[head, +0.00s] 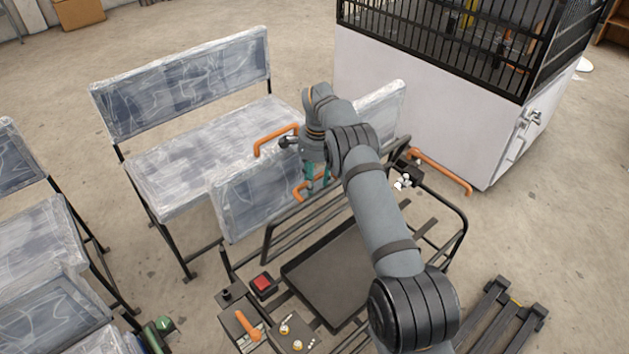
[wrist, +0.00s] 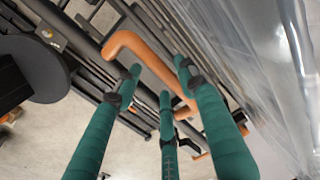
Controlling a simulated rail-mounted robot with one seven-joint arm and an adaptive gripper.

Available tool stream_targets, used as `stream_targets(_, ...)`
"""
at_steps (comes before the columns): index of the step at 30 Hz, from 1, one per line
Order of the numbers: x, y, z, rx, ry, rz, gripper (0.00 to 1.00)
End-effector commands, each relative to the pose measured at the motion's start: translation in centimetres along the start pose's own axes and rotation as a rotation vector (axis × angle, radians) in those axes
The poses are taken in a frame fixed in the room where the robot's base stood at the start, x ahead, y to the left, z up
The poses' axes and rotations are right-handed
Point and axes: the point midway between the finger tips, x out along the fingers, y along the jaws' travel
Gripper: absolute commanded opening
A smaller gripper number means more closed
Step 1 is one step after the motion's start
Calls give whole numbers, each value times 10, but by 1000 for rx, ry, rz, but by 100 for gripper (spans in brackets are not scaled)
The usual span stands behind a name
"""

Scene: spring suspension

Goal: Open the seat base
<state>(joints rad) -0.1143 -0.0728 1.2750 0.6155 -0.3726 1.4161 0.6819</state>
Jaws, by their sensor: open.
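A plastic-wrapped seat panel (head: 250,196), which may be the seat base, stands tilted along the back of a black metal fixture in the head view. My arm hides its middle. My gripper (head: 318,184) is open, its teal fingers pointing down in front of this panel, by an orange handle (head: 301,191). In the wrist view, the three fingers of my gripper (wrist: 160,80) are spread around an orange handle (wrist: 150,60), with the plastic-wrapped surface (wrist: 265,60) close on the right. I cannot tell whether any finger touches the handle.
Other orange handles are on the upper left (head: 277,138) and right (head: 441,170). A flat black plate (head: 325,285) lies inside the fixture. A red button (head: 263,283) is at its front left. A wrapped bench (head: 190,82) stands behind, and a white cage (head: 430,100) stands back right.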

Motion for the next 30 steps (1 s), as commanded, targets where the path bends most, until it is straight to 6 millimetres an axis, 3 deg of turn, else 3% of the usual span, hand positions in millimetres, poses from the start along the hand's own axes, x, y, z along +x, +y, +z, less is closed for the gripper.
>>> stream_targets(8, -6, 0, -2, 3, 2, -2, 41)
stream_targets(21, -69, -1, 0, 1, 1, -2, 41)
stream_targets(30, -76, 0, 0, 0, 1, 0, 41)
